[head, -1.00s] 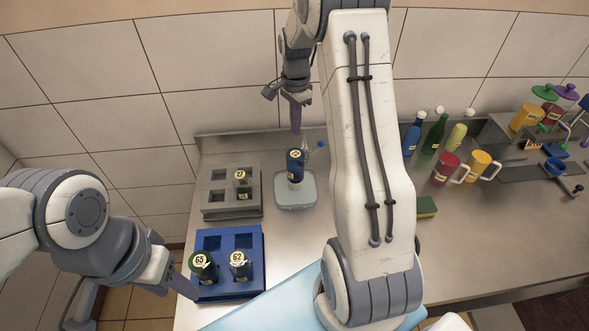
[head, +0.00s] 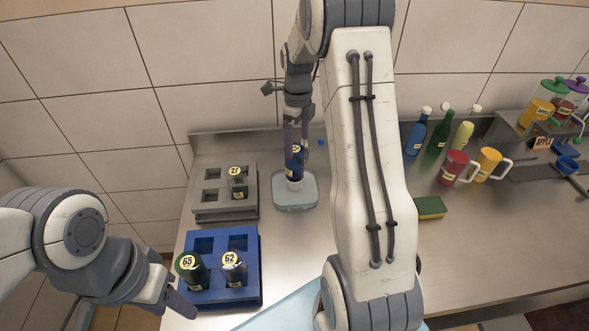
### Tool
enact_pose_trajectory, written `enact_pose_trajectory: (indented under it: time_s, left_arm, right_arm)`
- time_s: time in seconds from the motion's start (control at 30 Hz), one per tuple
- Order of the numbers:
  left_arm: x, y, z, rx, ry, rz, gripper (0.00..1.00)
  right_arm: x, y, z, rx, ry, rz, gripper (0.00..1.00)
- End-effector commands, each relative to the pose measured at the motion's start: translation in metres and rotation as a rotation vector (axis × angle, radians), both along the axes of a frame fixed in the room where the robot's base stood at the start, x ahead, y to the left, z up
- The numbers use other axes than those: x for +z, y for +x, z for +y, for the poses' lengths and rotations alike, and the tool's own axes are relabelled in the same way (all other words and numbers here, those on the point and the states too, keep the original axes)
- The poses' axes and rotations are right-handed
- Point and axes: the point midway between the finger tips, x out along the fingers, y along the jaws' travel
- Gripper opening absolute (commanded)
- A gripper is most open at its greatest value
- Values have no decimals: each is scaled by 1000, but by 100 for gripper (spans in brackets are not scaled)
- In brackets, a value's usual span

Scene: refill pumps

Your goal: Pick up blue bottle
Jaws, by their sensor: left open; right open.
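A dark blue bottle (head: 293,168) with a yellow label and a pale lower end stands on a small pale square dish (head: 295,198). My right gripper (head: 297,140) points down at its upper part from above, with its fingers open around or beside the bottle; I cannot tell whether they touch it. Another blue bottle (head: 414,140) with a white cap stands near the back wall, right of my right arm. My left gripper (head: 180,301) is open and empty, low at the left by the blue rack's front corner.
A blue rack (head: 250,291) holds jars marked 65 (head: 191,271) and 62 (head: 233,269). A grey rack (head: 206,211) holds a jar marked 27 (head: 238,184). Green (head: 438,136) and yellow bottles, mugs (head: 453,168) and a sponge (head: 430,208) stand right of my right arm.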

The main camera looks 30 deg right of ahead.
Motion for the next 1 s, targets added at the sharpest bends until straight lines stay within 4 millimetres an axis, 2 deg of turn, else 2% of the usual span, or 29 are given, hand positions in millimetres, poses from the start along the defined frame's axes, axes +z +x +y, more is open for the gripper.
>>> enact_pose_trajectory:
  time_s: [0.23, 0.53, 0.8, 1.0]
  left_arm:
    - [13, 0, 0, 0, 0, 0, 50]
    - [25, 0, 0, -3, 0, 0, 50]
    - [43, 0, 0, -6, 0, -1, 50]
    - [43, 0, 0, -7, 0, -1, 50]
  right_arm:
    - [-35, 0, 1, -9, 2, 6, 100]
    - [-58, 4, 2, -7, 2, 6, 100]
    - [-94, 10, 3, -7, 1, 4, 100]
    - [-102, 11, 3, -7, 1, 0, 100]
